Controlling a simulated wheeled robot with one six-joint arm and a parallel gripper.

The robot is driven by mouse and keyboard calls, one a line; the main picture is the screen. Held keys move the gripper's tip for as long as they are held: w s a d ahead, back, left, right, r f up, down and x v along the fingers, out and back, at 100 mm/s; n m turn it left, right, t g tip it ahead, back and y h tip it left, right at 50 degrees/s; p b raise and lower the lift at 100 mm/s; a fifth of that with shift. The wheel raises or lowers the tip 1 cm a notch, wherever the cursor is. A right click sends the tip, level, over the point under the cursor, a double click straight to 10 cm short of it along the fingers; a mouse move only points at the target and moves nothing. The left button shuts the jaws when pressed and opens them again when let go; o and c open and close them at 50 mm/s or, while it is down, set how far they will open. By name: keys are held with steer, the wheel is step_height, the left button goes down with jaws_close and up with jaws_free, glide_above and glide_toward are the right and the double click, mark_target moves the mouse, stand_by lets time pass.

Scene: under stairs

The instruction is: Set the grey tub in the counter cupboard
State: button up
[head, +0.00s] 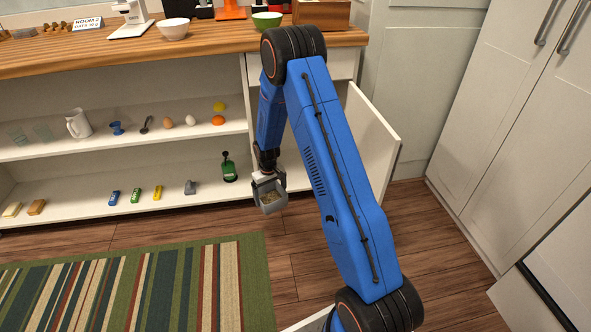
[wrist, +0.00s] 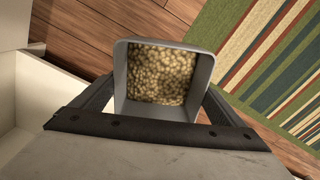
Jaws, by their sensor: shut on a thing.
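The grey tub (head: 272,208) is held low in front of the counter, open side up, with pale beige pellets inside. In the wrist view the tub (wrist: 160,108) sits between the two fingers of my gripper (wrist: 162,92), which is shut on it. In the head view my gripper (head: 267,181) hangs down just right of the lower shelf's end. The counter cupboard's white door (head: 372,140) stands open to the right of my arm. My arm hides most of the cupboard's inside.
Open shelves (head: 125,145) to the left hold a jug, a green bottle (head: 229,168) and several small items. The wooden countertop (head: 130,52) carries bowls and a scale. A striped rug (head: 140,285) lies on the floor; tall white cabinets (head: 510,110) stand at right.

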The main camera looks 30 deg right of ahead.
steer(key=w+d+f+n, duration=0.2)
steer(key=w+d+n, duration=0.5)
steer(key=w+d, duration=0.55)
steer(key=w+d+f+n, duration=0.2)
steer(key=w+d+n, duration=0.5)
steer(key=w+d, duration=0.55)
steer(key=f, duration=0.9)
steer(key=shift+s+d+f, duration=0.1)
steer(key=shift+s+f, duration=0.2)
steer(key=shift+f, duration=0.1)
steer(key=shift+f, duration=0.15)
steer(key=o, duration=1.2)
step_height(320, 180, up, 12)
steer(key=shift+s, duration=0.15)
